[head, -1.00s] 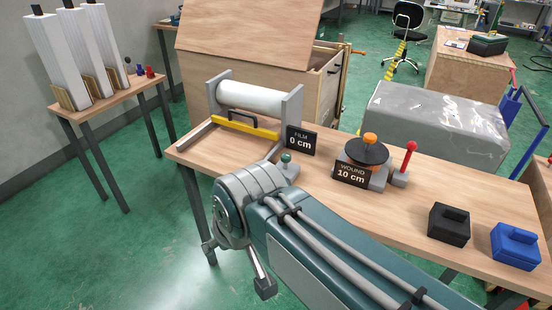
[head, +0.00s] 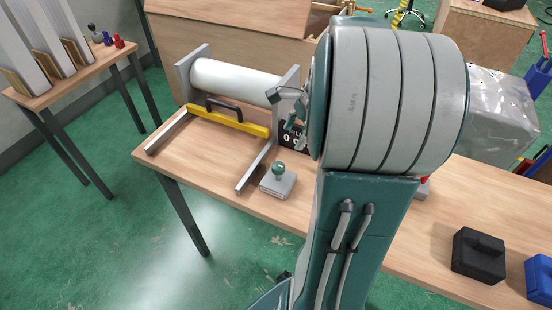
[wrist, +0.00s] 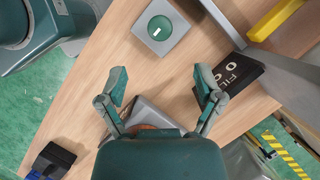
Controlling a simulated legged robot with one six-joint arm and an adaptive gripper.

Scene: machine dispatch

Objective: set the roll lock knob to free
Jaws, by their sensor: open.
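The green knob (head: 278,170) stands on a square grey base at the front edge of the table, in front of the roll frame. From above in the wrist view, the green knob (wrist: 160,28) is round with a short white mark on top. No free or locked label is readable on it. My gripper (wrist: 160,82) is open and empty, its two fingers spread above the table. The knob lies beyond the fingertips in the wrist view, not between them. In the head view my gripper (head: 287,105) is near the right end of the roll and partly hidden by my arm.
The white film roll (head: 235,80) sits in a grey frame with a yellow bar (head: 228,121). The black film sign (wrist: 238,72) stands near the frame. A black block (head: 478,255) and a blue block (head: 541,280) are at the right. My arm covers the table's middle.

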